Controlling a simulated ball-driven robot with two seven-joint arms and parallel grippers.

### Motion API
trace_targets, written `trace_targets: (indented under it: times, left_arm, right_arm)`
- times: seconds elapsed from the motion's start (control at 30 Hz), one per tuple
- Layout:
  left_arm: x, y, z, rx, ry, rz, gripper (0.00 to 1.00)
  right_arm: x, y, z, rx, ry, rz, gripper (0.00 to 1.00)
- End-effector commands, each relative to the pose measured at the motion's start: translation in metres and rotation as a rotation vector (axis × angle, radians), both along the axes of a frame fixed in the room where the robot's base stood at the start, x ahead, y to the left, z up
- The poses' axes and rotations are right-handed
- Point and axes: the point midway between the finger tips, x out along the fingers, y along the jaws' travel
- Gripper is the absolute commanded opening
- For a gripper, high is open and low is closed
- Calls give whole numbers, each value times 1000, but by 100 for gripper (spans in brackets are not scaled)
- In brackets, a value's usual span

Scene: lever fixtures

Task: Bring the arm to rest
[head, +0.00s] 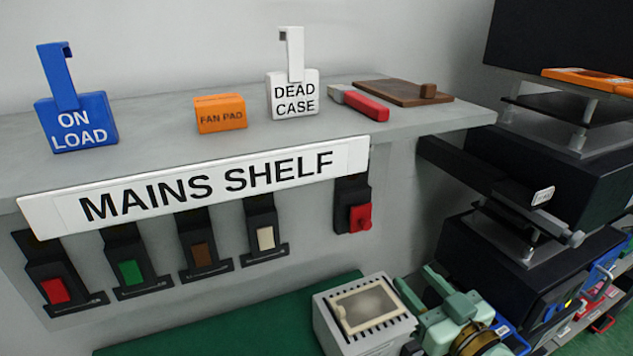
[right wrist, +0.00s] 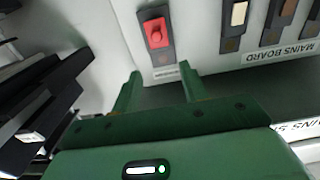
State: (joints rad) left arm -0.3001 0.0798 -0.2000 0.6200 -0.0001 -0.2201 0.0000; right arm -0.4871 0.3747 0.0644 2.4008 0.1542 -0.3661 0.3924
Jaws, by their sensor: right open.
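My right gripper (head: 416,284) is at the lower middle-right of the head view, a pale green gripper beyond the right end of the green surface. It also shows in the right wrist view (right wrist: 158,76), with its two green fingers spread and nothing between them. A red lever (head: 360,217) on a black mount sits on the wall under the shelf's right end. In the right wrist view the red lever (right wrist: 156,33) lies ahead of the fingertips, apart from them. My left gripper is not in view.
Red (head: 56,290), green (head: 131,272), brown (head: 203,256) and cream (head: 266,238) switches hang below. A grey box (head: 335,325) stands left of my gripper.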

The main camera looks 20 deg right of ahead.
Motion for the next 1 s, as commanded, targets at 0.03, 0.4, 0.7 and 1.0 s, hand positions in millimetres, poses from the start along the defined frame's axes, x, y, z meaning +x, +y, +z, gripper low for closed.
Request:
trace_targets:
  times: [0.03,0.4,0.7,1.0]
  left_arm:
    - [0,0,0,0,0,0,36]
    - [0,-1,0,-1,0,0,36]
    - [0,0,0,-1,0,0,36]
    - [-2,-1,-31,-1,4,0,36]
  right_arm:
    - [0,0,-2,-7,7,-3,44]
    - [-47,-8,-103,-539,518,-134,44]
    - [-117,-24,-145,-946,949,-116,44]
    - [-110,-1,-294,-857,1027,12,44]
